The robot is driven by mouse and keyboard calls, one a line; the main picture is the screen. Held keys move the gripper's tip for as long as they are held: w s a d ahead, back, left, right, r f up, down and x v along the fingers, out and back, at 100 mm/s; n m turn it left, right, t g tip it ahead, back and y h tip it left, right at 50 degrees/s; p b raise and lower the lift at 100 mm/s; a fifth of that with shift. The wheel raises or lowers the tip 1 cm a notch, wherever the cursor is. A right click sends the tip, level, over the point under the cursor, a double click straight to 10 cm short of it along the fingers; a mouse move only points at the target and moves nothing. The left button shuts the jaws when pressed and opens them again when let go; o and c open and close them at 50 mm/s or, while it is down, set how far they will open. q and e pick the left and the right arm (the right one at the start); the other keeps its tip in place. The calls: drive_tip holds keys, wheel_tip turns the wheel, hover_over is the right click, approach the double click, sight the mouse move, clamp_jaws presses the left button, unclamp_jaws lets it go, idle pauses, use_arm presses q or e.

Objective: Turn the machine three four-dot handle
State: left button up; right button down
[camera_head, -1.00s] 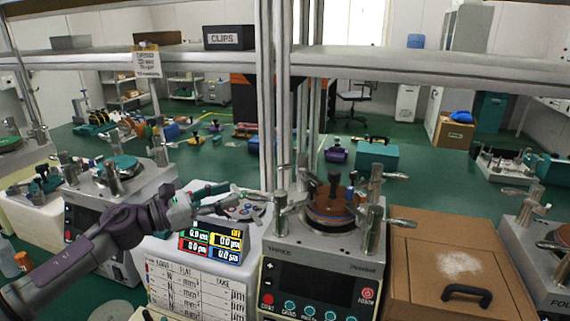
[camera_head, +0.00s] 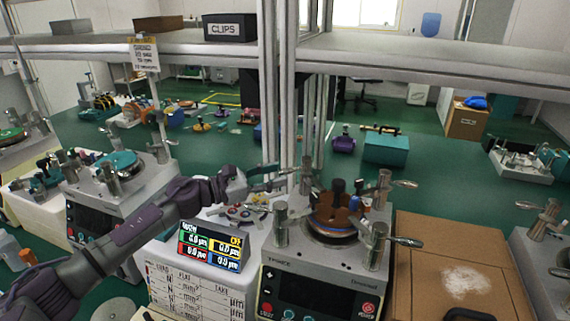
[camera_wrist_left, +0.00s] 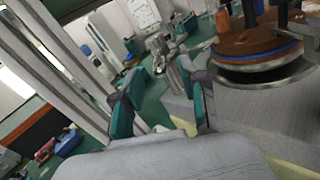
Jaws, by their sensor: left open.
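Machine three (camera_head: 318,266) stands on the bench in front of me, with a brown and blue round plate assembly (camera_head: 335,215) on top. Metal posts with lever handles stand around the plate: front left (camera_head: 281,225), back left (camera_head: 307,178), back right (camera_head: 384,188) and front right (camera_head: 375,246). The dots on the handles are too small to read. My left gripper (camera_head: 279,178) is open and empty, just left of the back left post. In the left wrist view, the open fingers (camera_wrist_left: 163,108) have a metal post with a lever (camera_wrist_left: 180,75) ahead of them. My right gripper is out of view.
A small coloured display (camera_head: 211,245) stands left of the machine, below my left arm. A brown box (camera_head: 450,250) sits on the right. A shelf (camera_head: 430,65) and metal uprights (camera_head: 288,90) stand behind the machine, near my gripper.

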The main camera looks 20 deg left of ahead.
sight(284, 174)
use_arm(q)
drive_tip(key=x, duration=0.2)
drive_tip(key=shift+w+d+r+p, duration=0.15)
drive_tip(key=shift+w+d+p, duration=0.05)
drive_tip(key=shift+d+p, duration=0.15)
drive_tip(key=shift+w+d, duration=0.15)
drive_tip(key=shift+w, duration=0.05)
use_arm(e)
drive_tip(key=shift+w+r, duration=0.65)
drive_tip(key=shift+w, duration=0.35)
use_arm(q)
drive_tip(key=c, duration=0.8)
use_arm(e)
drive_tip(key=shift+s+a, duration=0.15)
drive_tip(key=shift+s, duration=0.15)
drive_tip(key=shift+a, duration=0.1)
